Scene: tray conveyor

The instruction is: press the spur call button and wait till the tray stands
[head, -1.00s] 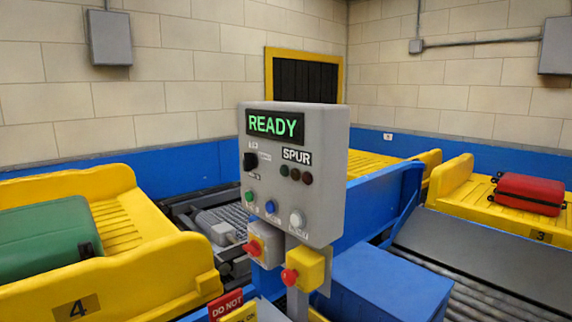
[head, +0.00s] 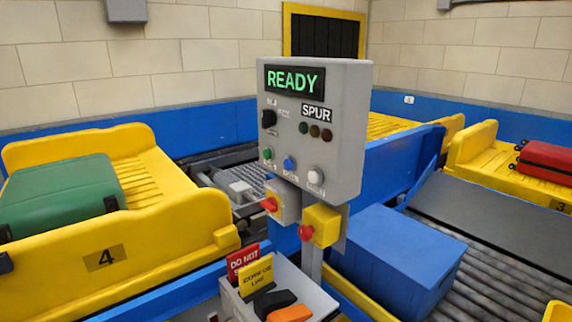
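The grey spur control panel (head: 345,130) stands on a post in the middle of the head view. Its display (head: 294,80) reads READY in green. Below it are a black knob (head: 268,118), three dark lamps under the SPUR label (head: 316,113), and a green button (head: 267,153), a blue button (head: 289,163) and a white button (head: 315,176). The small labels at the buttons are too blurred to read. Yellow tray 4 (head: 180,230) with a green suitcase (head: 70,192) is at left. Another yellow tray (head: 490,150) with a red suitcase (head: 548,160) is at right. Neither gripper shows.
A grey holder (head: 322,303) with tags and black and orange items is in front.

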